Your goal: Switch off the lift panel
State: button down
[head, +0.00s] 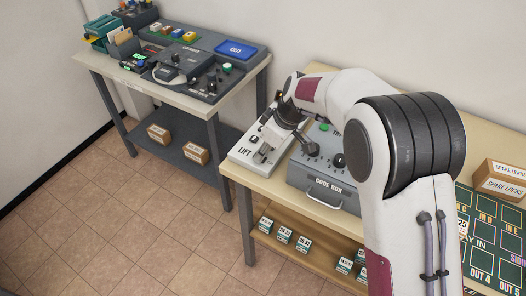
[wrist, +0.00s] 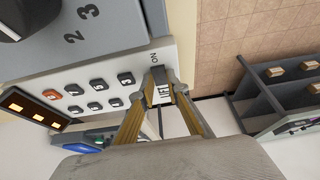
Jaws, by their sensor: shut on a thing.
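The white lift panel (head: 243,154), lettered LIFT, lies at the near left end of the right-hand table in the head view. In the wrist view the panel (wrist: 85,75) shows several dark buttons, one orange button (wrist: 53,94) and a display with orange marks (wrist: 27,104). A grey switch lever (wrist: 159,73) stands by the word ON. My gripper (wrist: 164,88) is shut on this lever, its two yellowish fingers on either side.
The grey code box (head: 319,186) with a handle and knobs stands close right of the panel. Spare locks boxes (head: 502,184) and a dark green board (head: 481,262) are further right. Another table (head: 90,62) with equipment stands left, across a floor gap.

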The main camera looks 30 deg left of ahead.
jog(key=shift+s+a+h, duration=0.1)
jog(key=shift+a+h, duration=0.1)
jog(key=shift+h, duration=0.5)
jog(key=c, duration=2)
grip_release()
jog(key=shift+o, duration=0.2)
jog(key=shift+d+y, duration=0.3)
jog(key=shift+y, duration=0.4)
jog(key=s+d+r+m+t, duration=0.1)
jog(key=d+r+m, duration=0.2)
jog(key=d+r, duration=0.6)
jog(key=s+d+r+m+t, duration=0.1)
jog(key=d+r+m, duration=0.2)
jog(key=d+r, duration=0.7)
jog(key=shift+d+r+m+t+h, duration=0.3)
jog(key=shift+d+h, duration=0.1)
jog(key=shift+d, duration=2.05)
